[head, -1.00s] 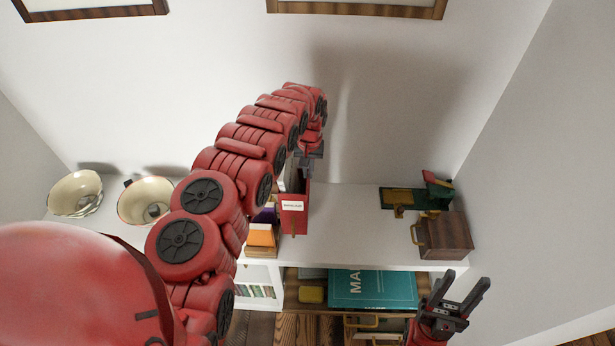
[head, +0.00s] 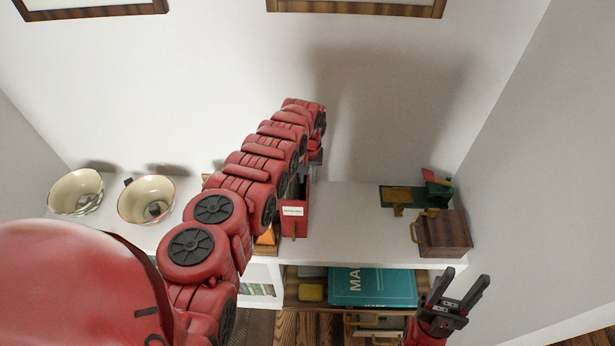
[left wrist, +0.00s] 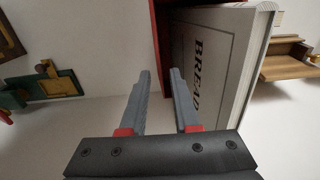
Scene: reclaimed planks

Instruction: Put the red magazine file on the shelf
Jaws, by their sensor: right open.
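The red magazine file (head: 296,222) is upright at the white shelf unit's top (head: 345,218), left of centre, with a pale label on its front. I cannot tell whether its base touches the surface. My left gripper (head: 314,160) is at the file's upper rear, partly hidden by my arm. A pale book marked BREAD (left wrist: 205,60) is right beside that wall. My right gripper (head: 461,290) is open and empty at the lower right.
Two bowls (head: 146,201) stand on the left of the top. An orange item (head: 266,237) is left of the file, partly hidden by my arm. A wooden box (head: 445,234) and green item (head: 404,196) stand right. A teal book (head: 372,287) lies below. The top's middle right is clear.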

